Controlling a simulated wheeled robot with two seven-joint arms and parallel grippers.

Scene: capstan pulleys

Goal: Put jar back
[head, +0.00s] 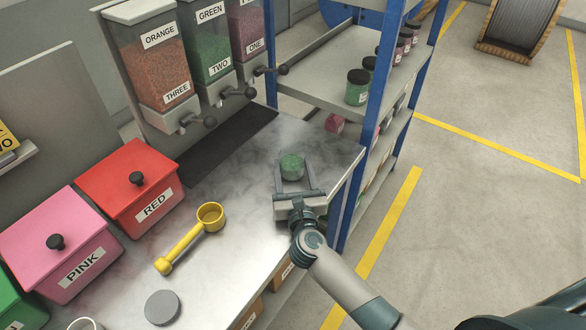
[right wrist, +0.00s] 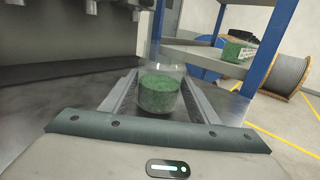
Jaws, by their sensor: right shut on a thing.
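An open-topped clear jar (head: 291,166) with green granules inside stands upright between the fingers of my right gripper (head: 291,172), near the right end of the metal counter (head: 240,175). The right wrist view shows the jar (right wrist: 160,92) up close, with a finger against each side. My right gripper is shut on it. I cannot tell whether the jar's base touches the counter. A shelf rack (head: 335,75) with blue posts stands behind and to the right. A green jar with a dark lid (head: 357,88) sits on it, beside a row of darker jars (head: 403,38). My left gripper is not in view.
A yellow scoop (head: 190,240) and a grey round lid (head: 162,307) lie on the counter. Red (head: 132,185) and pink (head: 65,240) boxes stand at left. Dispensers (head: 155,62) line the back. A blue post (head: 378,80) stands at the shelf's front edge.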

